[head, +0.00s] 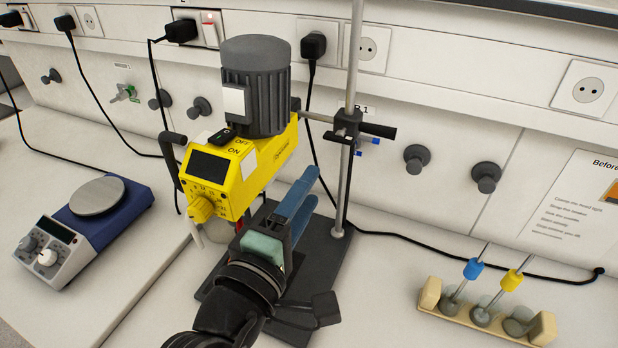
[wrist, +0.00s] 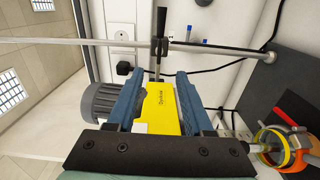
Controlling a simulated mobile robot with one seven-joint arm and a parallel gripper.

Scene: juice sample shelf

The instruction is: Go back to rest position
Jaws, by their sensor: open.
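My gripper (head: 290,207) is in the lower middle of the head view, in front of the yellow stirrer (head: 235,175) with its dark grey motor. In the wrist view my gripper (wrist: 155,82) has its two blue fingers spread apart, with nothing held between them. The yellow stirrer body (wrist: 160,105) shows behind and between the fingers, and its grey motor (wrist: 100,103) is to the left. I cannot tell whether a finger touches the stirrer. My arm hides part of the stand base in the head view.
A metal stand rod (head: 350,90) rises from a dark base plate (head: 325,255). A blue hotplate (head: 85,225) sits at left. A beige rack (head: 455,310) with blue and yellow collared rods is at right. An orange-ringed vessel (wrist: 285,145) shows in the wrist view. Cables hang along the wall.

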